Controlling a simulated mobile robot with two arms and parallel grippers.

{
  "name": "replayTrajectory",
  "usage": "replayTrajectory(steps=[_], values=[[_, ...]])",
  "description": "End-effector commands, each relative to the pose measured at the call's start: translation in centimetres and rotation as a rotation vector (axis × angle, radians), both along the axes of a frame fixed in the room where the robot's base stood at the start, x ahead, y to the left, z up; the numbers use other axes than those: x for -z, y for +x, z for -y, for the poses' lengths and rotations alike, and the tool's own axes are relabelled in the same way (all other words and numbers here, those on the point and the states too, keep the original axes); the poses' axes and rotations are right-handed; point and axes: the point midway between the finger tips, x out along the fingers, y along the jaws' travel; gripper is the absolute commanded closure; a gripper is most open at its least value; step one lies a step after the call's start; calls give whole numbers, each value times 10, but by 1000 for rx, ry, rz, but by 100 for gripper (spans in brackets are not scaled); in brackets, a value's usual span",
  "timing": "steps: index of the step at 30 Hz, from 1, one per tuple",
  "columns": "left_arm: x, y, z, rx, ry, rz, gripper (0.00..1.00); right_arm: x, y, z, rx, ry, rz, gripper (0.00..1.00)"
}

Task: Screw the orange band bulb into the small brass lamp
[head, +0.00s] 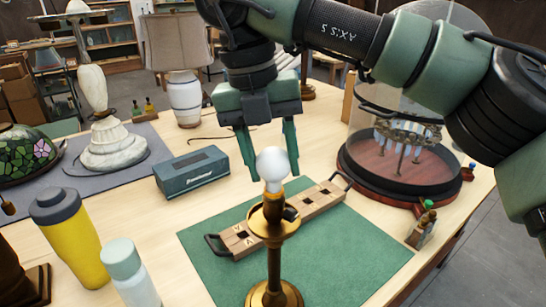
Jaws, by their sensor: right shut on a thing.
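The small brass lamp (274,261) stands upright on the green mat, with a round base, a thin stem and a cup near its top. The white round bulb (272,163) with an orange band (274,187) at its neck is upright, in line above the lamp's socket. Its lower end meets the socket top in the picture; I cannot tell how deep it sits. My right gripper (273,174) points down from above, one finger on each side of the bulb, and is shut on it. My left gripper is out of view.
A wooden rack (235,243) with black handles lies behind the lamp on the green mat (345,258). A blue-grey case (192,173), a yellow bottle (75,240) and a white bottle (130,272) stand left. A glass-domed display (400,180) stands right. The mat's front right is clear.

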Motion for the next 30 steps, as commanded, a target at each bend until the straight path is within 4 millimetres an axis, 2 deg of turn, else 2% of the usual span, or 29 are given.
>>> replayTrajectory(steps=[3,9,10,12,23,26,30], values=[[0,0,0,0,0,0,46,0,0,0,67,0,-1,90],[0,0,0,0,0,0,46,1,0,0,71,1,0,90],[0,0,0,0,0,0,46,1,0,0,71,1,0,49],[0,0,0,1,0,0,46,1,0,0,70,1,-1,29],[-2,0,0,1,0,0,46,0,0,0,34,1,0,29],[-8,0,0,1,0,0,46,-2,-1,0,-113,1,-1,29],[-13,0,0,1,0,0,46,-1,-2,1,-392,3,1,29]])
